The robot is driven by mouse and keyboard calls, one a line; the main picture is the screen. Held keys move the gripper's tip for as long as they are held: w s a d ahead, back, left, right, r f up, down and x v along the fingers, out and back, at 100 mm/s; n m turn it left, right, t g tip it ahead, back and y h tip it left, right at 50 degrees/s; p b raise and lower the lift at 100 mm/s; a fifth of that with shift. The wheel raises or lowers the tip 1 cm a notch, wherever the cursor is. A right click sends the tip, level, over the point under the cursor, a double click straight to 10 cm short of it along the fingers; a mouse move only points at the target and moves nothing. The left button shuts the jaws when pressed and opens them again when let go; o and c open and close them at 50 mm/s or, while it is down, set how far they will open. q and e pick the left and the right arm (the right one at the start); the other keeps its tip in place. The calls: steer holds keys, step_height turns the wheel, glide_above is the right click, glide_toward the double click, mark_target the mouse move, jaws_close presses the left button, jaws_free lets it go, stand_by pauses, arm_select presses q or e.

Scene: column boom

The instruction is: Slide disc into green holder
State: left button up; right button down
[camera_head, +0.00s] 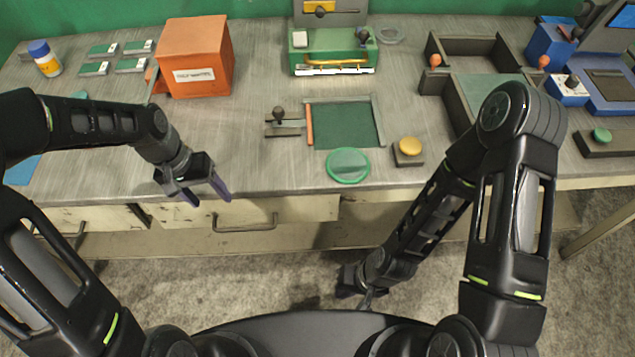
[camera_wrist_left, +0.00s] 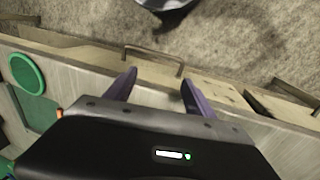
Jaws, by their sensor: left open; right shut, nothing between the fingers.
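I cannot tell if that panel is the holder. The disc also shows in the left wrist view (camera_wrist_left: 27,73), left of the fingers. My left gripper (camera_head: 207,196) is open and empty above the front edge, well left of the disc; its purple fingers show in the left wrist view (camera_wrist_left: 158,88). My right gripper (camera_head: 357,287) hangs low in front of the table, shut and empty; its fingertips are hard to see.
A yellow button (camera_head: 409,147) stands right of the disc and a small lever (camera_head: 280,120) left of the panel. An orange box (camera_head: 197,60), a green device (camera_head: 333,52) and dark trays (camera_head: 470,50) stand further back. The table front between my left gripper and the disc is clear.

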arm_select(q)
steer(key=s+d+f+b, duration=0.3)
steer(key=s+d+f, duration=0.2)
steer(key=f, duration=0.4)
steer(key=s+d+f+n+h+b, duration=0.1)
steer(key=s+d+f+b, duration=0.2)
steer(key=f, duration=0.7)
steer(key=s+d+f+b, duration=0.4)
steer(key=s+d+f, duration=0.3)
steer(key=s+f, duration=0.1)
steer(key=shift+s+d+f+n+t+h, duration=0.15)
steer(key=shift+s+f+n+t+h, duration=0.2)
steer(key=shift+f, duration=0.5)
steer(key=shift+w, duration=0.1)
steer(key=shift+c, duration=0.2)
